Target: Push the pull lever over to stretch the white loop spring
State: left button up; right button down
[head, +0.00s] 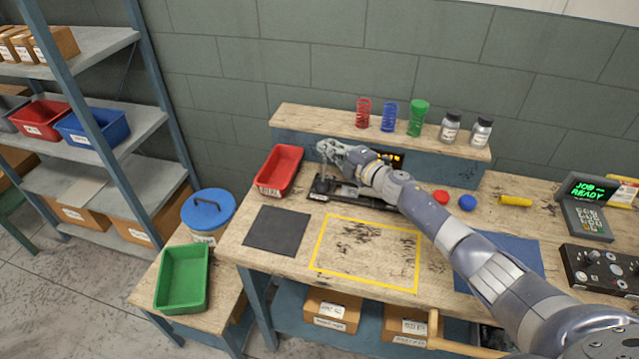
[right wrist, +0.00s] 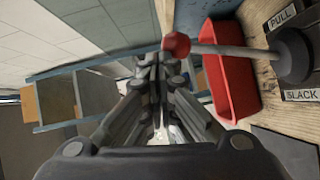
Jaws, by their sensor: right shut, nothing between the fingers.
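The pull lever (right wrist: 225,49) shows in the right wrist view as a grey rod with a red ball knob (right wrist: 176,44). Its round dark pivot (right wrist: 291,55) sits between plates reading PULL (right wrist: 284,14) and SLACK (right wrist: 300,95). My right gripper (right wrist: 153,60) is shut and empty, with the knob just right of its fingertips; I cannot tell whether they touch. In the head view my right gripper (head: 327,149) is over the back of the dark coiler base (head: 350,192). My arm hides part of the coiler. I cannot make out the white loop spring. My left gripper is out of view.
A red bin (head: 279,170) stands close left of the coiler and also shows in the right wrist view (right wrist: 232,82). A raised shelf (head: 300,117) behind holds coloured springs (head: 389,117) and jars (head: 450,127). The yellow-framed area (head: 367,250) in front is clear.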

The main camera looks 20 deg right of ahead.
jog(key=shift+w+d+f+b, duration=0.1)
jog(key=shift+w+d+b, duration=0.35)
jog(key=shift+w, duration=0.45)
jog(key=shift+d, duration=0.1)
